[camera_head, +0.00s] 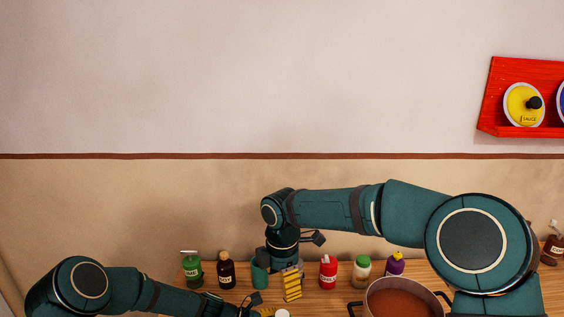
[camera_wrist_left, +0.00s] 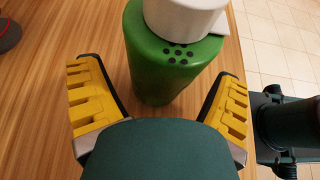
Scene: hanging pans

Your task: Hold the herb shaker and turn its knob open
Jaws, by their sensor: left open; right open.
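The herb shaker, a green cylinder (camera_wrist_left: 168,75) with a white top (camera_wrist_left: 185,15) and several dark holes on its shoulder, fills the upper middle of the left wrist view. My left gripper (camera_wrist_left: 160,76) is open, with its yellow fingers on either side of the shaker's body and visible gaps. In the head view only a white cap (camera_head: 283,313) shows at the bottom edge, likely the shaker's top. My right gripper (camera_head: 292,287) points down above and just right of that cap. It is open and holds nothing that I can see.
Along the back of the wooden table stand a green pump bottle (camera_head: 191,268), a dark bottle (camera_head: 226,270), a red bottle (camera_head: 328,271), a green-and-white jar (camera_head: 362,270) and a purple bottle (camera_head: 396,264). A pot (camera_head: 402,298) stands front right. A red shelf (camera_head: 505,92) hangs on the wall.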

